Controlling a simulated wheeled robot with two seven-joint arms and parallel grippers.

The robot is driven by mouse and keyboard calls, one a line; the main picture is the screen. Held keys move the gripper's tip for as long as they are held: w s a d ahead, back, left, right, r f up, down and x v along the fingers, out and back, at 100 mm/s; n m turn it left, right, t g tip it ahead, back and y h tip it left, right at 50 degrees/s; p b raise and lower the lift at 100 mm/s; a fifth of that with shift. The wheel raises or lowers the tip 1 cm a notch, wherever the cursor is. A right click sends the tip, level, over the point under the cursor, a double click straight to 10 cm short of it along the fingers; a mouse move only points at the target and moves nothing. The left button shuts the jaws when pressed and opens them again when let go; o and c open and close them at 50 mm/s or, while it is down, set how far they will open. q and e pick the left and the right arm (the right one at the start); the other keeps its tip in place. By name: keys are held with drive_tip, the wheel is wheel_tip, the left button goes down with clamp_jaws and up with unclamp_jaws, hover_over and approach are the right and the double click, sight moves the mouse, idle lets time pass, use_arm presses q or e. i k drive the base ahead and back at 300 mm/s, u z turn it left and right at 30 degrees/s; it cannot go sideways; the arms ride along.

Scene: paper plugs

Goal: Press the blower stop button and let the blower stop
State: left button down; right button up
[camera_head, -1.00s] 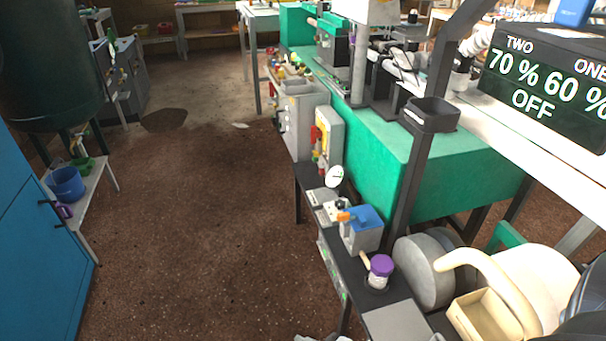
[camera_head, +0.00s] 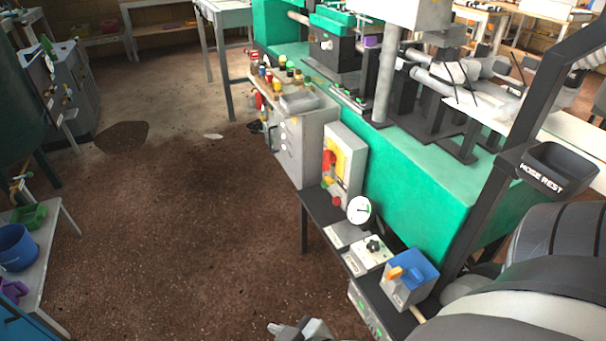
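A light grey control box (camera_head: 345,165) with a yellow plate and a red part (camera_head: 328,160) on its side stands at the far end of the dark narrow bench. Small red and green parts show below it. No label reads "blower", so I cannot tell which control is the stop button. A grey gripper part (camera_head: 300,330), seemingly of my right arm, shows at the bottom edge, apart from the controls and mostly cut off. Its fingers are unclear. My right arm fills the lower right. My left gripper is out of view.
The dark bench (camera_head: 318,207) also carries a white dial gauge (camera_head: 360,210), a white box with a black knob (camera_head: 373,250) and a blue-topped box with an orange lever (camera_head: 409,280). The green machine (camera_head: 420,190) stands behind. Brown floor (camera_head: 180,240) is free on the left.

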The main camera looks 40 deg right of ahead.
sight(336, 199)
drive_tip(key=i, duration=0.9)
drive_tip(key=z, duration=2.9)
drive_tip(key=i, duration=0.5)
drive_tip(key=z, duration=0.05)
